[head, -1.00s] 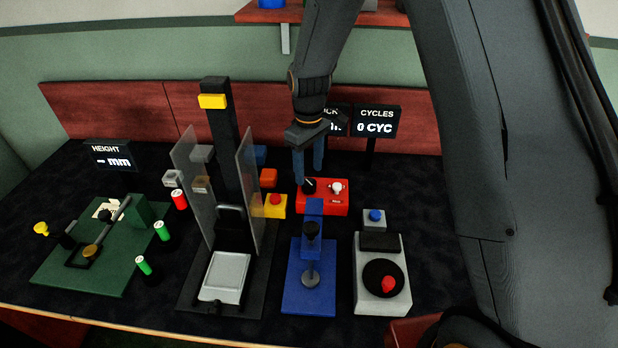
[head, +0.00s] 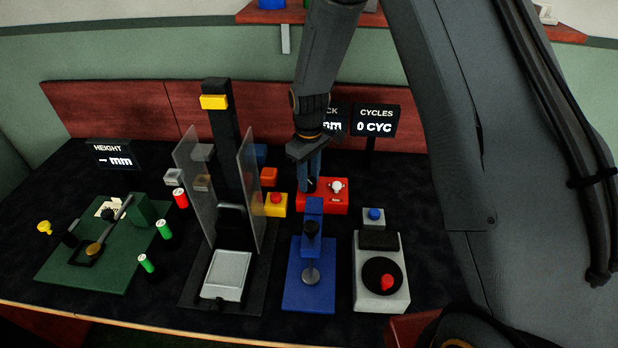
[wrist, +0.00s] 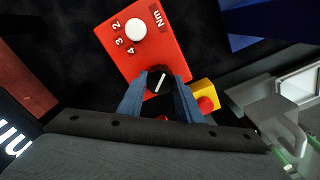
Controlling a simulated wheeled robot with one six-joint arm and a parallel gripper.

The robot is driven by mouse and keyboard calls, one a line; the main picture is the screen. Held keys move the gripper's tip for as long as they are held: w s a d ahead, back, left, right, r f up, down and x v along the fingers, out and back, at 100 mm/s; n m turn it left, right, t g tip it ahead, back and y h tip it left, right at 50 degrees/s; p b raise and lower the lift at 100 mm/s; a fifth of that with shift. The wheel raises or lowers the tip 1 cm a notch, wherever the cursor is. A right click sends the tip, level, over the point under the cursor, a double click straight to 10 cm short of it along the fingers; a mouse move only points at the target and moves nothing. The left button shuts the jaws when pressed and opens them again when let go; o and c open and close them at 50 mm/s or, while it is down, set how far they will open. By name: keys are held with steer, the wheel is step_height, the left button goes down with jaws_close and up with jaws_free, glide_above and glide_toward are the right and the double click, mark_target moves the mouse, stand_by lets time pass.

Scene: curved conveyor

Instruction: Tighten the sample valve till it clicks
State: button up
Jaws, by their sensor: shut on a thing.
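A red box (head: 325,208) stands behind the blue stand. It carries a black knob with a white pointer line and a white dial (head: 337,186). In the wrist view the red box (wrist: 168,42) has the marks 2, 3, 4 and Nm around the white dial (wrist: 136,29). My gripper (head: 311,188) points down at the left part of the box. In the wrist view its blue fingers are shut on the black knob (wrist: 159,82), one on each side. The knob's white line runs slantwise. In the head view the fingers mostly hide the knob. No label reading "sample valve" shows.
A yellow box with a red button (head: 276,204) stands close left of the red box. A press with clear side panels (head: 247,185) rises further left. Displays stand behind.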

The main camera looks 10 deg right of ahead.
mark_target(309, 181)
steer(key=shift+m, duration=2)
steer(key=o, duration=1)
steer(key=shift+o, duration=0.2)
steer(key=shift+r+b, duration=0.9)
steer(key=shift+r, duration=3.05)
steer(key=s+d+r+m, duration=0.1)
steer(key=s+d, duration=0.3)
steer(key=s, duration=0.3)
steer(key=s+d+r+m, duration=0.2)
steer(key=s+d, duration=0.2)
steer(key=s, duration=0.3)
steer(key=s+d+r+m+t, duration=0.1)
steer(key=s+d, duration=0.3)
steer(key=s, duration=0.4)
steer(key=shift+r+m, duration=0.3)
steer(key=shift+m, duration=0.1)
